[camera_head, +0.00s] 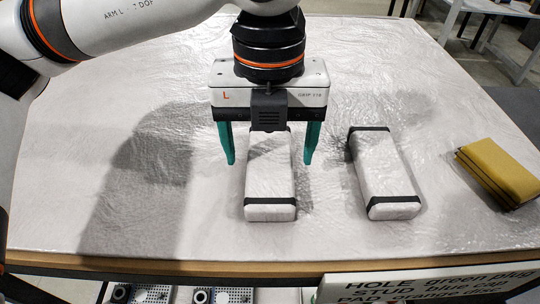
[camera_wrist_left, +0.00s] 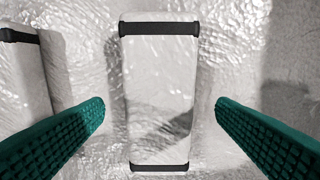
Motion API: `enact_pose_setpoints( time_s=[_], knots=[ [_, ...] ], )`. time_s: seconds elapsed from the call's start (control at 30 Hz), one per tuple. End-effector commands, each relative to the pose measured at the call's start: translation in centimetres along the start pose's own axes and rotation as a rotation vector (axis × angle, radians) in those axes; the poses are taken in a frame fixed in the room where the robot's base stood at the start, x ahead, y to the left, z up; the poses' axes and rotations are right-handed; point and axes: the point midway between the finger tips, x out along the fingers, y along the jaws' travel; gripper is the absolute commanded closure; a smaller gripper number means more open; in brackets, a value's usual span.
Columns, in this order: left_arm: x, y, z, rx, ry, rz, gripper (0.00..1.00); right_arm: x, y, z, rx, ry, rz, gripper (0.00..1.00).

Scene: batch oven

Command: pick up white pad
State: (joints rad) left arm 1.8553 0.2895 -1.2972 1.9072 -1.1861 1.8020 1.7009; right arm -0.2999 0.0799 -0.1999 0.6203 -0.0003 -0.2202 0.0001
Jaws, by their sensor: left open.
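A white pad (camera_head: 270,180) with dark bands near its two ends lies on the table below my left gripper (camera_head: 270,160). A second white pad (camera_head: 385,170) with dark bands lies to its right, slightly turned. In the left wrist view the first pad (camera_wrist_left: 160,90) sits between the two green fingers of my left gripper (camera_wrist_left: 160,112), with a gap on each side. The other pad (camera_wrist_left: 22,85) shows partly at the left edge there. My left gripper is open and empty, above the pad. My right gripper is not in view.
A yellow folded cloth or pad (camera_head: 500,170) lies at the right of the table. The table (camera_head: 130,215) has a shiny, wrinkled light cover and is clear on the left. A sign (camera_head: 430,285) with partly cut-off text stands at the front edge.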

Motion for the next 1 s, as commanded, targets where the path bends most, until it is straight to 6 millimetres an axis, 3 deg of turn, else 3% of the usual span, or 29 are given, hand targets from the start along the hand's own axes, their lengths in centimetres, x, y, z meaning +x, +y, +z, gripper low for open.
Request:
enact_pose_setpoints(
  time_s=[0.03,0.2,0.43,0.47,0.73,1.0],
  knots=[
    [0.4,0.1,0.2,0.002,-0.004,-0.001,0.2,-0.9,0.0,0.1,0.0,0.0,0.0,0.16],
    [2.3,0.1,0.1,0.001,-0.001,0.0,0.2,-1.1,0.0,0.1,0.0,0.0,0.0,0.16],
    [2.6,0.1,0.1,0.001,0.001,0.001,0.2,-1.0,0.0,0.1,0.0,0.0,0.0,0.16],
    [2.6,0.1,0.1,0.001,0.001,0.001,0.22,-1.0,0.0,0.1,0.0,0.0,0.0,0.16],
    [2.6,0.1,0.1,0.001,0.0,0.001,0.66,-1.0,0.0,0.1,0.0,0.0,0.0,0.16],
    [2.4,0.1,0.0,0.0,0.001,0.001,0.68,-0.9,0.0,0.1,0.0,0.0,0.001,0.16]
  ],
)
